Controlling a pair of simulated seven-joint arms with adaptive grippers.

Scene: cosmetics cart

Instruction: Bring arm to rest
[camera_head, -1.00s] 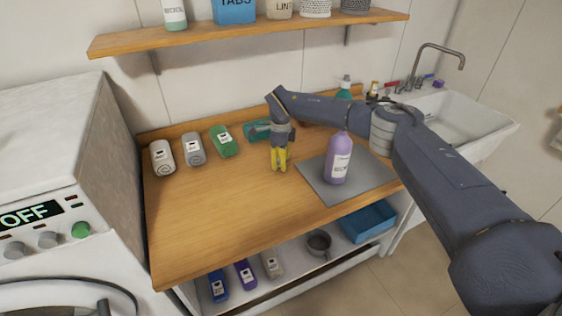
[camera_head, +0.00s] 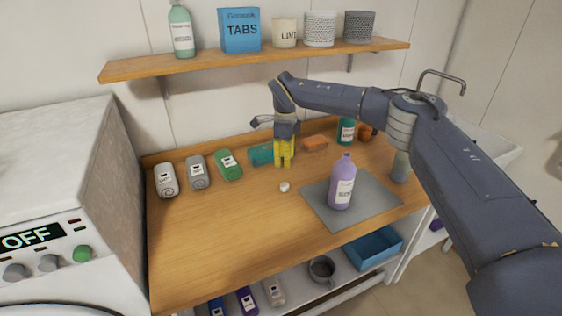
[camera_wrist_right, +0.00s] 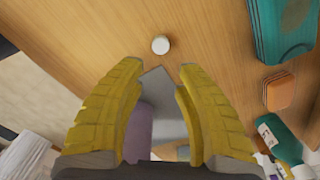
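My right gripper (camera_head: 284,160) hangs with yellow fingers pointing down above the wooden countertop. In the right wrist view its fingers (camera_wrist_right: 162,68) are apart with nothing between them, so it is open and empty. A small white cap (camera_head: 284,187) lies on the countertop just in front of it, and the cap also shows beyond the fingertips in the wrist view (camera_wrist_right: 160,45). A purple bottle (camera_head: 342,184) stands upright on the grey mat (camera_head: 376,205), to the right of the gripper. My left gripper is not in view.
Rolled towels, grey (camera_head: 196,172) and green (camera_head: 228,165) among them, lie at the back left. A teal folded cloth (camera_head: 260,155), an orange sponge (camera_head: 315,143) and a green bottle (camera_head: 346,131) are behind. A shelf (camera_head: 240,62) hangs above. The counter's front left is clear.

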